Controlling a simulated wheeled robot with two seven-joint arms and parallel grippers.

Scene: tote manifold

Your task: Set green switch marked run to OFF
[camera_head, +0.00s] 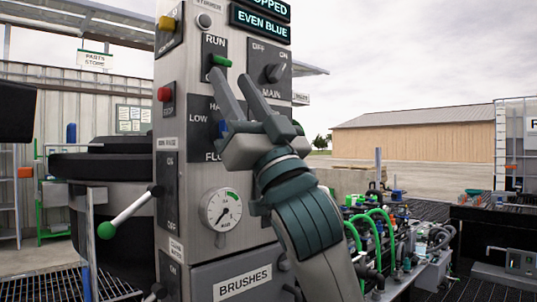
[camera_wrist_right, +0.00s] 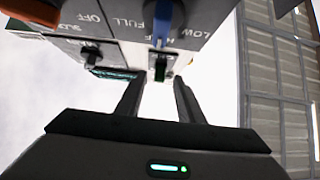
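The green switch (camera_head: 221,60) is a small lever on a dark plate under the word RUN, high on the front of the grey control column. Its OFF and ON marks are not readable. My right gripper (camera_head: 229,77) is in front of the column with its two fingers apart, pointing up just below the switch. The right wrist view, turned upside down, shows the switch (camera_wrist_right: 160,72) beyond the gap between the open fingers (camera_wrist_right: 157,82). Nothing is between the fingers. I cannot tell whether a fingertip touches the switch. My left gripper is not in view.
The MAIN knob (camera_head: 273,73) is right of the switch. A blue selector (camera_head: 223,127) sits partly behind the right gripper. A yellow button (camera_head: 167,23) and a red button (camera_head: 165,94) are on the side face. A green-tipped lever (camera_head: 128,213) sticks out left.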

